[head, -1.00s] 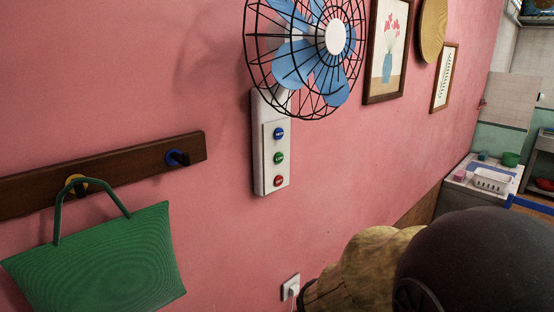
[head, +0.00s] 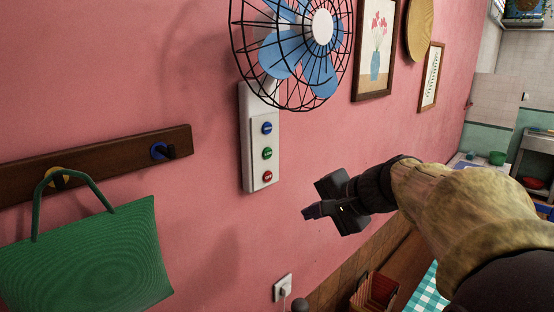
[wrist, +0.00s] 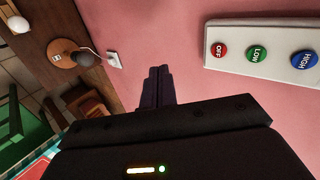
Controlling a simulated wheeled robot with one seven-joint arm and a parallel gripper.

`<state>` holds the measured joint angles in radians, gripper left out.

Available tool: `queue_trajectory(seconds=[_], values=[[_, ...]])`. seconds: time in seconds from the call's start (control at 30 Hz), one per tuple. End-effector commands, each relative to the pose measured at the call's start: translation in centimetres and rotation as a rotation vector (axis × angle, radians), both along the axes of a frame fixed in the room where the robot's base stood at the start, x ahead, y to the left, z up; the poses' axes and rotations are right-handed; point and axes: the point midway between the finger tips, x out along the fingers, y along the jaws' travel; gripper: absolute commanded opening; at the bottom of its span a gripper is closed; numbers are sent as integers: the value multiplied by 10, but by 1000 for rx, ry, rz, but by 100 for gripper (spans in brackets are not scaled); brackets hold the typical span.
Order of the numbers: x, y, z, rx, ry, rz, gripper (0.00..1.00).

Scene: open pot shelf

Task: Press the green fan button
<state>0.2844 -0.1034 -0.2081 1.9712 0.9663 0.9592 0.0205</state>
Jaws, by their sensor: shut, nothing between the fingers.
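The green fan button (head: 267,153) is the middle one of three on a white panel (head: 247,155) on the pink wall, under the blue-bladed fan (head: 297,50). A blue button (head: 266,128) is above it and a red button (head: 267,176) below. In the wrist view the green button (wrist: 257,54) reads LOW, between the red OFF button (wrist: 219,50) and the blue HIGH button (wrist: 304,61). My gripper (head: 308,212) is shut and empty, to the right of and lower than the panel in the head view, apart from the buttons. It also shows in the wrist view (wrist: 158,72).
A green bag (head: 85,260) hangs from a dark wooden hook rail (head: 110,155) left of the panel. A wall socket with a plug (head: 283,287) is below. Framed pictures (head: 376,50) hang to the right. The wall between my gripper and the panel is clear.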

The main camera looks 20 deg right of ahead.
Motion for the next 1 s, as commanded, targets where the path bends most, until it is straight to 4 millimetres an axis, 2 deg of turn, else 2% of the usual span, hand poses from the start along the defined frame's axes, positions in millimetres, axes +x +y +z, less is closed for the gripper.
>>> queue_trajectory(seconds=[0.03, 0.1, 0.2, 0.3, 0.4, 0.73, 0.87, 1.0], values=[[2, -8, 24, 47, -59, -22, 0], [3, -14, 56, 110, -131, -37, 0], [0, -20, 91, 174, -212, -43, 0], [-2, -22, 110, 206, -257, -42, 0], [-3, -23, 116, 216, -270, -40, 0], [0, -21, 115, 215, -267, -41, 0], [8, -17, 113, 215, -265, -40, 0], [24, -7, 108, 216, -263, -40, 0]])
